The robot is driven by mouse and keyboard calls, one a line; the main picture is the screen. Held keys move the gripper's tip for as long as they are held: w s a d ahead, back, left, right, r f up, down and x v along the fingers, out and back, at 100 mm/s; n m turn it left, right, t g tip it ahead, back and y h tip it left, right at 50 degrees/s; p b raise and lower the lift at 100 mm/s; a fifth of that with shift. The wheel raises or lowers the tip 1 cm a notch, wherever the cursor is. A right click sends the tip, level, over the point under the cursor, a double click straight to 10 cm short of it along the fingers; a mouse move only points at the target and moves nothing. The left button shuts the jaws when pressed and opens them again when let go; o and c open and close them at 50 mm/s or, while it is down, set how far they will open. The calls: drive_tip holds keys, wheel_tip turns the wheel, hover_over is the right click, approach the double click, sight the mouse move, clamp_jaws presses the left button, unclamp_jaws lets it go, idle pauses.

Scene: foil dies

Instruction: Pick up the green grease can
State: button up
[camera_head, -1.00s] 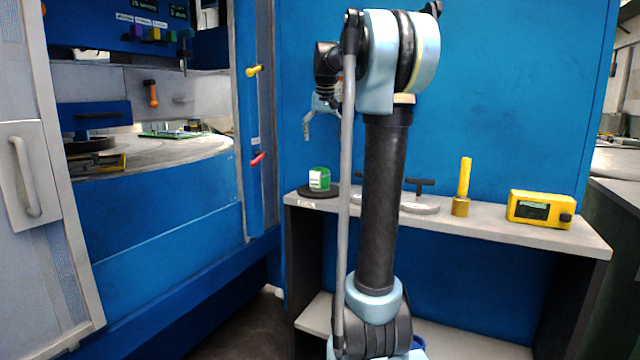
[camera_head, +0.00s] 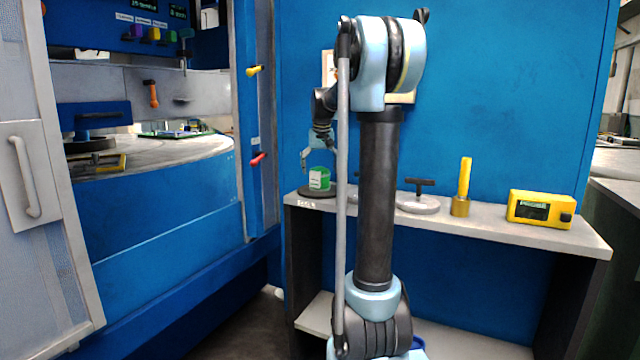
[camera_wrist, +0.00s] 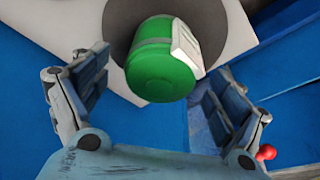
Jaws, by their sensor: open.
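The green grease can (camera_head: 319,178) with a white label stands upright on a dark round disc (camera_head: 312,192) at the left end of the shelf top. In the wrist view the can (camera_wrist: 160,62) is upper centre, seen from above at a slant. My gripper (camera_head: 308,158) is just above and beside the can in the head view, partly hidden by my arm. In the wrist view my gripper (camera_wrist: 155,100) is open, with one finger on each side of the can's lower end. The jaws are empty, and I see a gap between each finger and the can.
The grey shelf top (camera_head: 540,233) also bears a metal disc with a black T-handle (camera_head: 418,198), a yellow-handled tool (camera_head: 463,188) and a yellow meter (camera_head: 539,208). The blue machine (camera_head: 160,230) stands left, with a red-knobbed lever (camera_head: 257,159) near the shelf. A blue wall is behind.

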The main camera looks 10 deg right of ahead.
drive_tip(key=shift+x, duration=1.4)
drive_tip(key=c, duration=1.5)
drive_tip(key=shift+o, duration=0.2)
drive_tip(key=shift+r, duration=0.1)
